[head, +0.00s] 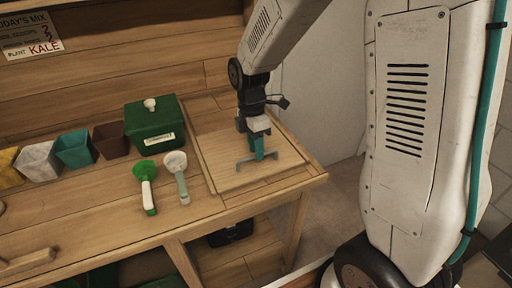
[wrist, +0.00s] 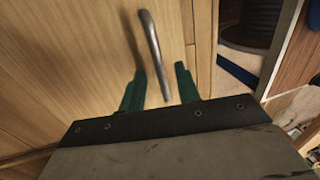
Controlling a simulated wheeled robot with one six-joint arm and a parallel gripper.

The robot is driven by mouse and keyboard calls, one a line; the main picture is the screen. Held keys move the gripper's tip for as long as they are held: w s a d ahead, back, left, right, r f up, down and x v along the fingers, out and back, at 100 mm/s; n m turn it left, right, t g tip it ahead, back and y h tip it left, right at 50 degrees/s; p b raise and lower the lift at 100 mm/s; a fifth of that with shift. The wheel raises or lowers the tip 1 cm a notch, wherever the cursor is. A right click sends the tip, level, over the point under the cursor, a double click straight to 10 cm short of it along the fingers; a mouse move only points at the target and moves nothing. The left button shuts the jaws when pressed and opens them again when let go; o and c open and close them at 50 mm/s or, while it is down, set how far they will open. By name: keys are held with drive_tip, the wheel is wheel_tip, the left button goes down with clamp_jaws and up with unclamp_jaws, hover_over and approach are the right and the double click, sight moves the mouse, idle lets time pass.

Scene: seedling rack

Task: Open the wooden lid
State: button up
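The wooden lid (head: 222,157) lies flat and closed at the right end of the wooden bench. It has a grey metal bar handle (head: 243,164), which also shows in the wrist view (wrist: 153,50). My gripper (head: 258,155) points down over the lid at the handle. In the wrist view my gripper (wrist: 158,85) has its two green fingers apart, with the near end of the handle between them. No finger is seen touching the handle. What is under the lid is hidden.
Several small pots, including a teal pot (head: 75,149), stand further left. The bench front (head: 90,225) is mostly clear.

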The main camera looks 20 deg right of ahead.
drive_tip(key=shift+f, duration=0.15)
clamp_jaws()
drive_tip(key=shift+w, duration=0.1)
